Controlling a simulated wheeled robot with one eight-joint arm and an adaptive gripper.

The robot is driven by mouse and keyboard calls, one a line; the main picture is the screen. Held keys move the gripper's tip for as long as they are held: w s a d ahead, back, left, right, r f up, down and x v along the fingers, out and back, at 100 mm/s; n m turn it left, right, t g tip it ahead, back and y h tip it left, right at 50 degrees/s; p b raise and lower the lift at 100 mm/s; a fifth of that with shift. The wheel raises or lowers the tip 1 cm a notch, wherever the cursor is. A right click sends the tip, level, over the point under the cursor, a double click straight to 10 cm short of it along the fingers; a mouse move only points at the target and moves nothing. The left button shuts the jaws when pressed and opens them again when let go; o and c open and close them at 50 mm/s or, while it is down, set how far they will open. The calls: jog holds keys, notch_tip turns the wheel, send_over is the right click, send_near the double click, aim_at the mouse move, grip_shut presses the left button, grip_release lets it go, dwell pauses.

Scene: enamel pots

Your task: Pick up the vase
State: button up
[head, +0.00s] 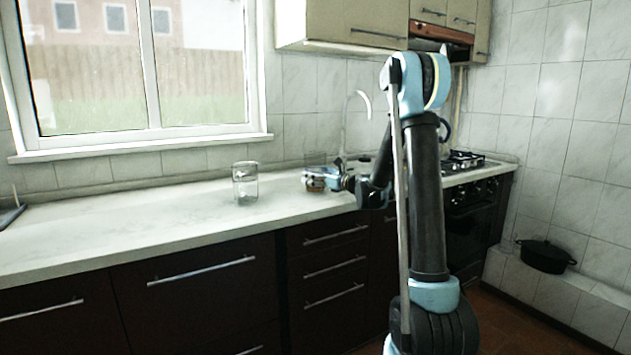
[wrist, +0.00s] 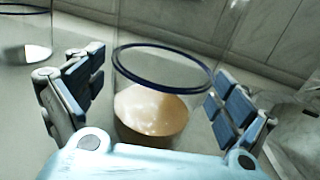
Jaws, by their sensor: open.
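A clear glass vessel (head: 316,158), which looks like the vase, stands on the counter by the wall. In the wrist view the clear vessel (wrist: 150,75) has a dark blue ring and a tan lower part, and it sits between my finger pads. My gripper (head: 318,180) is open around it; in the wrist view the pads of my gripper (wrist: 158,88) lie on both sides with gaps visible. The fingers hide part of the vessel's lower end in the head view. A second clear glass vessel (head: 245,184) stands further left.
The pale countertop (head: 120,225) is mostly clear to the left, with a dark object (head: 10,215) at its far left end. A curved faucet (head: 346,120) rises behind my arm. The stove (head: 462,162) is to the right. A black pot (head: 545,257) sits on a low tiled ledge.

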aim_at(308, 152)
jog(key=c, duration=1.6)
jog(key=shift+r, duration=0.2)
jog(key=shift+c, duration=0.2)
jog(key=shift+r, duration=4.75)
